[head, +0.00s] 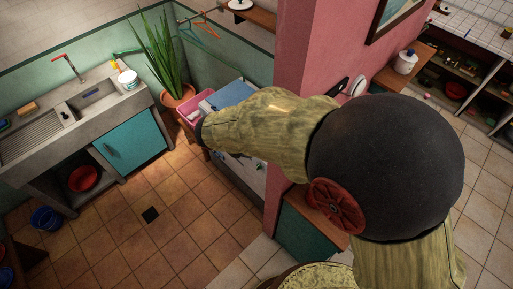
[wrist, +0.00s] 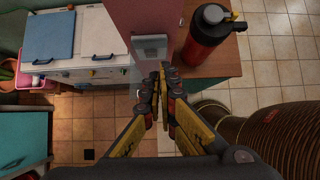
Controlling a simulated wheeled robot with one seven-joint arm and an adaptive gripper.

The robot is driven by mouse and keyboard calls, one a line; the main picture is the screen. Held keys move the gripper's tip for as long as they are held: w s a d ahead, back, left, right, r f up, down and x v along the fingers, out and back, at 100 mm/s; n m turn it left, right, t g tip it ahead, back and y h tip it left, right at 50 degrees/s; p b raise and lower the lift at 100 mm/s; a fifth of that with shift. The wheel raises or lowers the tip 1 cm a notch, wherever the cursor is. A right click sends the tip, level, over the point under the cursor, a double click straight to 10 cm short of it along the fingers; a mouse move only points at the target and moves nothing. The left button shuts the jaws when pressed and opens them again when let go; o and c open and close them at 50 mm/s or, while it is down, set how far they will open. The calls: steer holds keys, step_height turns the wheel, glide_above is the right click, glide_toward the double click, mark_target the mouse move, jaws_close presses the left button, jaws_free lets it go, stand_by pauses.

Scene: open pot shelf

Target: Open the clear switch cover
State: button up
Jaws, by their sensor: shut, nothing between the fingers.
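My gripper (wrist: 164,72) shows in the wrist view with its yellow and dark fingers together and nothing between them. A pale grey switch box (wrist: 150,45) is on the end of the pink wall, just beyond and slightly left of the fingertips. A clear cover over it is hard to make out, and I cannot tell whether it is open or whether the fingertips touch the box. In the head view my arm hides the gripper and the switch.
A red bottle-shaped canister (wrist: 205,38) with a black top stands on a wood-topped teal cabinet (wrist: 222,66), close right of the fingers. A white appliance (wrist: 98,38) with a blue lid is at left. Tiled floor (head: 150,215) lies open before the sink unit (head: 95,95).

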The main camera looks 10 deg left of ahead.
steer(key=shift+o, duration=0.5)
steer(key=shift+w+a+r, duration=0.35)
steer(key=shift+w+r, duration=0.05)
steer(key=shift+o, duration=1.3)
steer(key=shift+w+a+f, duration=0.2)
steer(key=shift+w+a, duration=0.05)
steer(key=shift+a, duration=0.1)
steer(key=o, duration=0.7)
steer(key=shift+s+f, duration=0.1)
steer(key=shift+s, duration=0.05)
steer(key=shift+d, duration=0.1)
steer(key=v, duration=1.2)
